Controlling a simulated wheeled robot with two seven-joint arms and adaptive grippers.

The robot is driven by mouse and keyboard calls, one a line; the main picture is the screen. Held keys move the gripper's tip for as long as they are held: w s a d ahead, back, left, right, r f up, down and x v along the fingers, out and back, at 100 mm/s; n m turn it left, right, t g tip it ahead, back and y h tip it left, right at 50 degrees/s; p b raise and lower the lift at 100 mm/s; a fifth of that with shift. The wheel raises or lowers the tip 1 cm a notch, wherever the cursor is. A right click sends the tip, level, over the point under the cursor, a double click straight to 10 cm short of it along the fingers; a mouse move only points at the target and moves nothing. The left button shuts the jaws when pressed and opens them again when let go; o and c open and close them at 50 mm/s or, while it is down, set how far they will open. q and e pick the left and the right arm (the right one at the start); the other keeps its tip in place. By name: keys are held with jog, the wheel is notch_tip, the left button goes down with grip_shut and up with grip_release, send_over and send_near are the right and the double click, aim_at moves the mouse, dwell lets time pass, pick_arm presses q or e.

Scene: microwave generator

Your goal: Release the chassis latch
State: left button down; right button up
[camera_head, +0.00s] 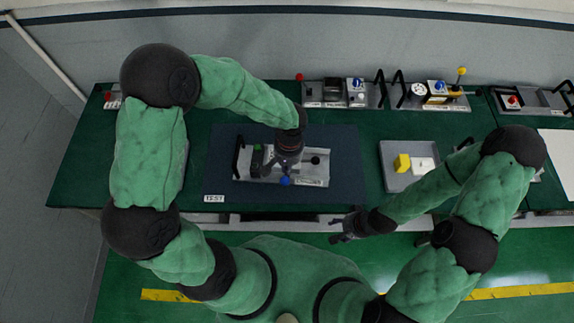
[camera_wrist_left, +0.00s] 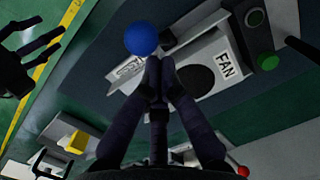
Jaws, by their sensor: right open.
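A grey metal module (camera_head: 318,168) lies on the dark mat, with black handles, a black round part and a green button (camera_wrist_left: 256,17). The left wrist view shows its white FAN label (camera_wrist_left: 229,60). A blue ball knob (camera_head: 285,181) is at the module's front edge; it also shows in the left wrist view (camera_wrist_left: 140,39). I cannot tell whether it is the latch. My left gripper (camera_head: 286,168) points down over the module; its fingertips (camera_wrist_left: 160,68) are together just beside the knob, with nothing visible between them. My right gripper (camera_head: 340,231) is open and empty before the table's front edge.
A grey tray (camera_head: 388,150) with a yellow block (camera_head: 402,163) and a white block (camera_head: 423,165) stands right of the mat (camera_head: 345,145). Several modules with handles and knobs line the table's back, including one with a red knob (camera_head: 299,77). Table between mat and tray is clear.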

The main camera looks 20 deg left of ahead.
pick_arm(q)
jog(key=shift+w, duration=0.2)
jog(key=shift+w+a, duration=0.2)
jog(key=shift+w, duration=0.45)
notch_tip(320, 180, up, 12)
jog(key=w, duration=0.1)
jog(key=shift+d, duration=0.2)
